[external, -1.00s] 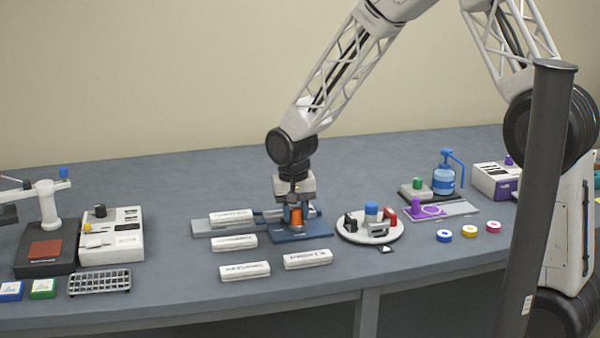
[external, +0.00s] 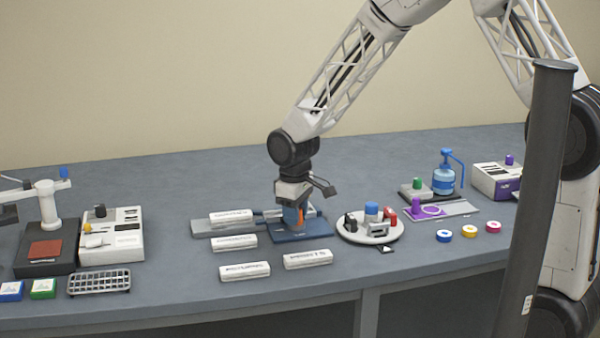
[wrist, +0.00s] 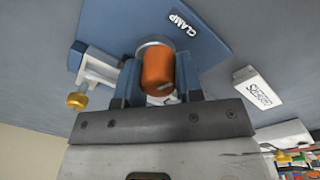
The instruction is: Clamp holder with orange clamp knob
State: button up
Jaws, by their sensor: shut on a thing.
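The orange clamp knob (wrist: 157,70) is a short upright cylinder on the blue clamp base (wrist: 203,45), which is labelled CLAMP. In the external view the knob (external: 300,216) shows in part beside my gripper, above the blue base (external: 316,230). My gripper (wrist: 160,90) points down and is shut on the orange knob, with one blue-grey finger on each side. A pale metal holder part with a brass-coloured knob (wrist: 77,100) sits at the base's left edge in the wrist view. What the clamp holds is hidden by my gripper.
Several white labelled blocks, one of them front right (external: 308,259), lie around the clamp. A round white tray (external: 350,236) with small coloured parts stands close to its right. A white device (external: 112,240) and a wire rack (external: 99,282) are at left.

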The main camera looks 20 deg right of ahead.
jog(key=shift+n, duration=1.5)
jog(key=o, duration=0.9)
jog(key=shift+r, duration=0.1)
jog(key=shift+s+a+r, duration=0.1)
jog(key=shift+r, duration=1.8)
jog(key=shift+s+r, duration=0.1)
jog(key=shift+r, duration=1.8)
